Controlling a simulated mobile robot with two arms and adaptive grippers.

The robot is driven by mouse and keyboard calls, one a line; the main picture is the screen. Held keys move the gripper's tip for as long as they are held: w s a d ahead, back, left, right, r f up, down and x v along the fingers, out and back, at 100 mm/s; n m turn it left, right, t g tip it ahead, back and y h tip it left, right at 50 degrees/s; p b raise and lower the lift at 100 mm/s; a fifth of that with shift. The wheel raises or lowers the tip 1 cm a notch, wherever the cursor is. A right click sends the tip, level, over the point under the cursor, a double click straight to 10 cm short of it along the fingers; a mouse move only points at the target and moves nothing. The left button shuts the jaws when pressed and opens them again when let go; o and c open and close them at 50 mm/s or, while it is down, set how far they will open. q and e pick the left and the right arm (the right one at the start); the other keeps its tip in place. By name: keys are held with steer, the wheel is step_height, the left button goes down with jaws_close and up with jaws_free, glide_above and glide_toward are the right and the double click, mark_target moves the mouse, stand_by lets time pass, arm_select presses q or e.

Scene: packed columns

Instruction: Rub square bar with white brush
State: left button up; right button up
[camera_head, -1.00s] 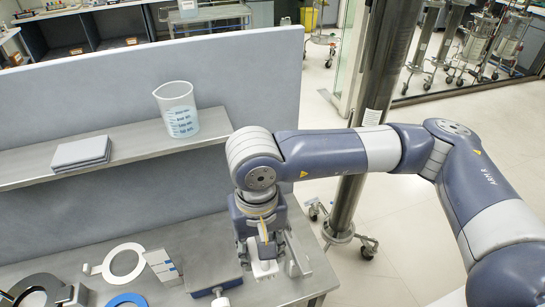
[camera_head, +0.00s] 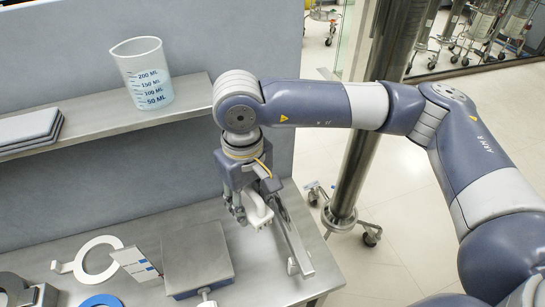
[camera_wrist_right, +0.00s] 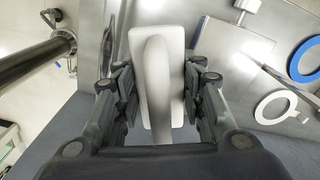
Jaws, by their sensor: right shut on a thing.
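My right gripper (camera_head: 250,205) is shut on the white brush (camera_head: 262,213), above the right end of the metal table. In the right wrist view the brush (camera_wrist_right: 155,80) shows as a pale rectangular block with a raised handle between my right gripper's fingers (camera_wrist_right: 157,95). A long grey bar (camera_head: 293,240), which looks like the square bar, is just right of the brush in the head view. Its far part is partly hidden by the gripper. I cannot tell whether brush and bar touch. My left gripper is not in view.
A scale-like block (camera_head: 197,257) is left of the gripper. A beaker (camera_head: 142,72) and grey pads (camera_head: 30,130) are on the shelf (camera_head: 100,122). A metal pole (camera_head: 352,190) stands beyond the table.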

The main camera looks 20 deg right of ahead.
steer(key=w+d+m+p, duration=0.2)
steer(key=w+m, duration=0.1)
steer(key=m, duration=0.1)
steer(key=w+d+m+p, duration=0.2)
steer(key=w+d+m, duration=0.1)
steer(key=m, duration=0.2)
steer(key=w+d+f+m+p, duration=0.1)
steer(key=w+d+m+p, duration=0.1)
steer(key=w+m+p, duration=0.1)
steer(key=shift+d+f+m, duration=0.1)
steer(key=shift+d+m, duration=0.2)
steer(key=shift+m, duration=0.6)
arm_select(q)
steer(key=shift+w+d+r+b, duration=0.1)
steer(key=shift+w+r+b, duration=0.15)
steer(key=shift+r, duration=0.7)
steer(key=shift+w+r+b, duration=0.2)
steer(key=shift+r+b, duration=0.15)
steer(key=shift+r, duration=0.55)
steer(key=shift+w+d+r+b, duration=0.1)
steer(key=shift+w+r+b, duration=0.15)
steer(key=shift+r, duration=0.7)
arm_select(e)
steer(key=shift+f, duration=2.15)
arm_select(q)
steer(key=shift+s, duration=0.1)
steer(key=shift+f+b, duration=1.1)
steer(key=shift+b, duration=0.05)
arm_select(e)
steer(key=shift+f, duration=1)
